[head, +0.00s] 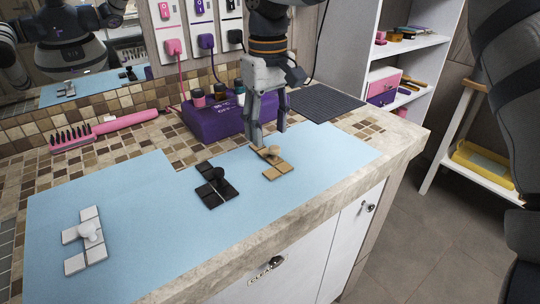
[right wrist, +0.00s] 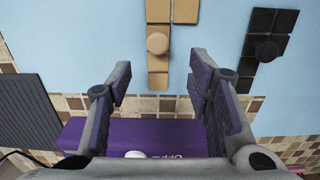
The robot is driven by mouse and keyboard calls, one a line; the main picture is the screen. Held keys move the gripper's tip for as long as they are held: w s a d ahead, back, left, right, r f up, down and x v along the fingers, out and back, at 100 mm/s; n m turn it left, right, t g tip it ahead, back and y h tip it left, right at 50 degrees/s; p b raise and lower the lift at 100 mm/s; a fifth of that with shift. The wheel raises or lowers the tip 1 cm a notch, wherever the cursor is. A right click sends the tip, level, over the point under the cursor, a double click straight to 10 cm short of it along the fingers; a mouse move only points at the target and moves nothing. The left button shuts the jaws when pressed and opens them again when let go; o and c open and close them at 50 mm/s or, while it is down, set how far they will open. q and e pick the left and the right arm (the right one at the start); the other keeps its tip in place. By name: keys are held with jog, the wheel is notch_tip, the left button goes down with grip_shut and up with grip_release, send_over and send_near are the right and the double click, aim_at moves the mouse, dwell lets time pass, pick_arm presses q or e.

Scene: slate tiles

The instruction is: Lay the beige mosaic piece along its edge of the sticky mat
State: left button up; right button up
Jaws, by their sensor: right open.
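The beige mosaic piece (head: 271,173) lies on the light blue mat (head: 120,215), near the mat's back edge. It is made of several square tiles with a round knob on top. It also shows in the right wrist view (right wrist: 158,64), its near end between my fingertips in the picture. My right gripper (head: 267,138) is open and empty, pointing down just behind the piece in the head view. In the right wrist view its fingertips (right wrist: 159,72) are apart, and the knob is beyond them. I cannot tell the exact height gap. My left gripper is not in view.
A black piece (head: 213,190) and a white piece (head: 77,258), both knobbed, lie left on the mat. A purple box (head: 212,120) stands behind, beside a dark ribbed mat (head: 322,102). A pink brush (head: 100,130) lies at the back left. The mat's front middle is clear.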

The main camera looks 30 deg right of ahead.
aim_at(270, 156)
jog(key=f, duration=0.5)
jog(key=shift+s+d, duration=0.15)
jog(key=shift+s, duration=0.05)
grip_shut()
